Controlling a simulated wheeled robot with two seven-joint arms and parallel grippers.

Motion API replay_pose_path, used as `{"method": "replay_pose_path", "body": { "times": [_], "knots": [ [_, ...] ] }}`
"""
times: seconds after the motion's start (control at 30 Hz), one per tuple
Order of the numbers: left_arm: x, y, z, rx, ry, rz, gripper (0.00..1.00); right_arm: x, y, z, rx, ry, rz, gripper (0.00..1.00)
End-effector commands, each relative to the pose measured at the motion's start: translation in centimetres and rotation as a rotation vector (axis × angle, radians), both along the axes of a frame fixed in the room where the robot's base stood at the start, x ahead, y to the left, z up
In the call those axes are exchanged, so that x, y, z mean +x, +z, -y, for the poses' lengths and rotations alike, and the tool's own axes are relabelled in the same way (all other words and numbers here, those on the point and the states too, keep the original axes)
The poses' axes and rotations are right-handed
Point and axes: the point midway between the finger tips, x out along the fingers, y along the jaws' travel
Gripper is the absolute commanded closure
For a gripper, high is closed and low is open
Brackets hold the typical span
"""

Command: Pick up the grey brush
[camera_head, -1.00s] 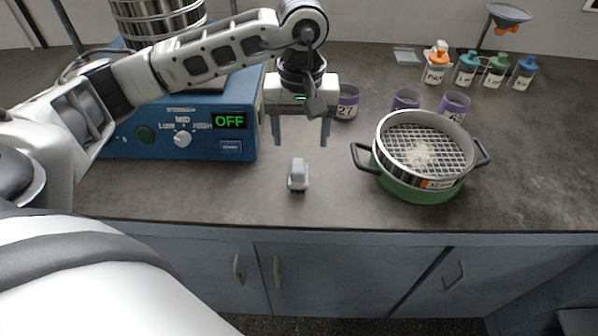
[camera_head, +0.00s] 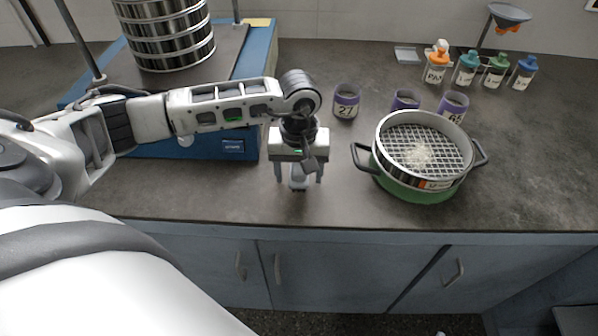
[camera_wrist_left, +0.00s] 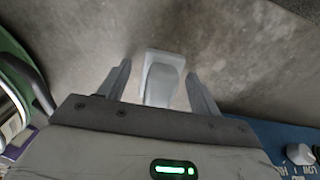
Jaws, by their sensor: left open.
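The grey brush (camera_head: 298,181) stands on the bench near its front edge, mostly hidden by my left gripper in the head view. My left gripper (camera_head: 299,178) points down over it, with a finger on each side. In the left wrist view the brush (camera_wrist_left: 163,80) lies between the two open fingers of the left gripper (camera_wrist_left: 160,85), with a gap on both sides. My right gripper is not in view.
A sieve with white grains (camera_head: 422,150) sits in a green pan to the right. The blue shaker (camera_head: 262,60) with stacked sieves stands left. Purple-banded jars (camera_head: 346,101) and several bottles (camera_head: 467,68) stand behind.

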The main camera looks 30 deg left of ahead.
Motion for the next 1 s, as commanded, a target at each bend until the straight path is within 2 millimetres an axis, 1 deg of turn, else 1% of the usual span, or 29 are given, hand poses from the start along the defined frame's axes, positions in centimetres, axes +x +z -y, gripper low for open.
{"method": "replay_pose_path", "body": {
  "times": [0.07,0.17,0.2,0.23,0.27,0.57,0.73,0.87,1.0],
  "knots": [
    [0.0,0.0,0.0,0.0,0.0,0.0,0.36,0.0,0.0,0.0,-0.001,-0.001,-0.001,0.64],
    [0.0,0.0,0.0,0.0,0.0,0.0,0.61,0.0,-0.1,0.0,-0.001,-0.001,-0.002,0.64],
    [0.0,0.0,0.0,0.0,0.0,0.0,0.73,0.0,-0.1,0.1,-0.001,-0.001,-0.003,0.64],
    [0.0,0.0,0.0,0.0,0.0,0.0,0.81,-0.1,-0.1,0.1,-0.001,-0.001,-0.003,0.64],
    [0.0,0.0,0.0,0.0,0.0,0.0,0.86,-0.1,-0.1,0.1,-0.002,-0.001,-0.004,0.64],
    [0.0,0.1,0.0,0.0,0.0,0.001,0.86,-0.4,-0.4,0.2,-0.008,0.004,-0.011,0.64],
    [0.1,1.1,0.0,0.0,0.0,0.004,0.86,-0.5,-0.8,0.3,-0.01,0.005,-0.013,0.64],
    [0.2,3.2,0.0,0.0,0.0,0.009,0.86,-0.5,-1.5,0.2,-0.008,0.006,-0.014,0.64],
    [-2.3,6.5,1.5,-0.002,-0.007,0.007,0.86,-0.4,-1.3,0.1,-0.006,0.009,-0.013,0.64]
  ]
}}
